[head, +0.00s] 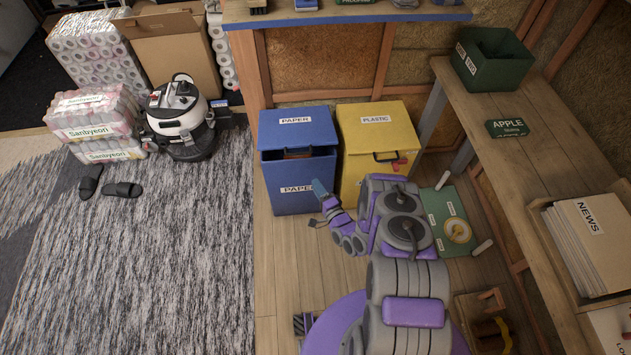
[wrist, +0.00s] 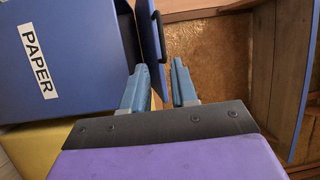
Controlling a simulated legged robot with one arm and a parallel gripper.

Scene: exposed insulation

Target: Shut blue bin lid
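The blue bin (head: 297,200) stands against the back wall with a PAPER label on its front; it fills the left of the wrist view (wrist: 85,80). Its blue lid (head: 295,135), also labelled PAPER, is slightly raised, with a dark gap under its front edge. In the wrist view the lid (wrist: 152,65) is a thin panel, nearly edge-on, with a black handle. My gripper (wrist: 156,82) is open, its two blue fingers apart and empty, with the lid's edge just beyond and between the tips. In the head view my gripper (head: 321,190) is at the bin's right front.
A yellow PLASTIC bin (head: 375,125) stands right beside the blue bin. A green board (head: 450,225) lies on the floor to the right. A wooden bench (head: 545,170) runs along the right side. The wooden floor (head: 285,255) before the blue bin is clear.

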